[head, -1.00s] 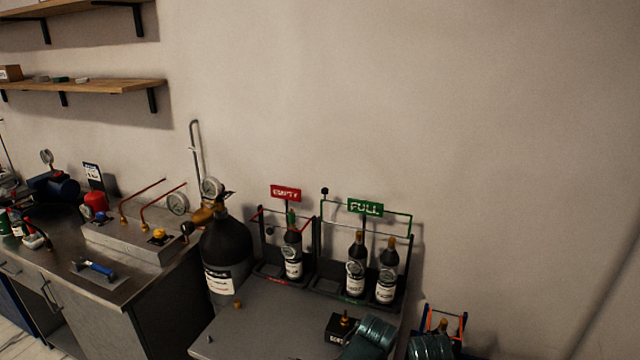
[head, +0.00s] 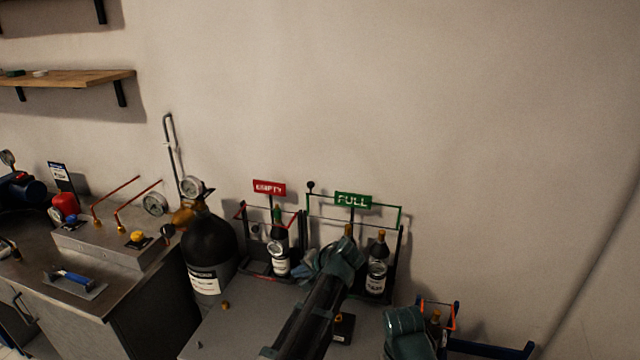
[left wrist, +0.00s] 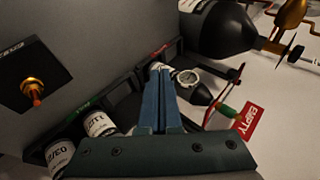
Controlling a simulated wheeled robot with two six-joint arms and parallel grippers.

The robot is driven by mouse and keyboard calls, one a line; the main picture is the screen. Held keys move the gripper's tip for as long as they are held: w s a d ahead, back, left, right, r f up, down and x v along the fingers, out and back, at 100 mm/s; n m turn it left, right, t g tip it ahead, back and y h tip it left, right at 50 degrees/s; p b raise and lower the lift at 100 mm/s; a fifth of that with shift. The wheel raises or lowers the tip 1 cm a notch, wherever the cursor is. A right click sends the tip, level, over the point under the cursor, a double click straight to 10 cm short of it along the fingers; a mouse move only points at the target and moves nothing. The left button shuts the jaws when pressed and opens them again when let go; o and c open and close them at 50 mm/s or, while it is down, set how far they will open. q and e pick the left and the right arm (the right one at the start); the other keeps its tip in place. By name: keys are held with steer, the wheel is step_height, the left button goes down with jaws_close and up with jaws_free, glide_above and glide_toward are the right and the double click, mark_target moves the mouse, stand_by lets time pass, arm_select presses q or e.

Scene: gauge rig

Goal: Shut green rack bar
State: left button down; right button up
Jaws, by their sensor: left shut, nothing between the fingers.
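The green rack (head: 402,240), marked by a green FULL sign (head: 353,200), stands against the wall. Its thin green bar (head: 385,204) runs at about sign height, above the bottles, with a black knob (head: 310,185) near its left end. One bottle (head: 377,265) shows at right; another is mostly hidden behind my left gripper. My left gripper (head: 298,274) is shut and empty, in front of the racks, fingers to the left. In the left wrist view its fingers (left wrist: 160,98) are together near the red rack's bottle. Teal part of my right arm shows; its fingers do not.
The red rack with an EMPTY sign (head: 269,188) and one bottle (head: 279,258) stands left of the green rack. A large black cylinder (head: 208,245) stands further left. A black box with a brass fitting (left wrist: 35,88) is on the grey table (head: 235,325).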

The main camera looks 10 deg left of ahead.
mark_target(339, 198)
arm_select(q)
steer(key=w+d+r+m+t+y, duration=0.1)
steer(key=w+d+r+t+y, duration=0.1)
steer(key=w+r, duration=0.3)
steer(key=w+d+r+m+t+y, duration=0.1)
steer(key=w+d+r+m+t, duration=0.1)
steer(key=w+r, duration=0.3)
steer(key=w+d+r+m+t+y, duration=0.1)
steer(key=w+d+r+t+y, duration=0.1)
steer(key=w+r, duration=0.3)
steer(key=shift+w+d+m+t+y, duration=0.15)
steer(key=shift+w+d+m+t, duration=0.2)
steer(key=shift+w, duration=0.35)
steer(key=shift+w+d+m+t+y, duration=0.15)
steer(key=shift+w+d, duration=0.3)
steer(key=shift+w, duration=0.25)
steer(key=x, duration=0.9)
steer(key=shift+w+a+r, duration=0.15)
steer(key=shift+w+r, duration=0.25)
steer(key=shift+s, duration=0.1)
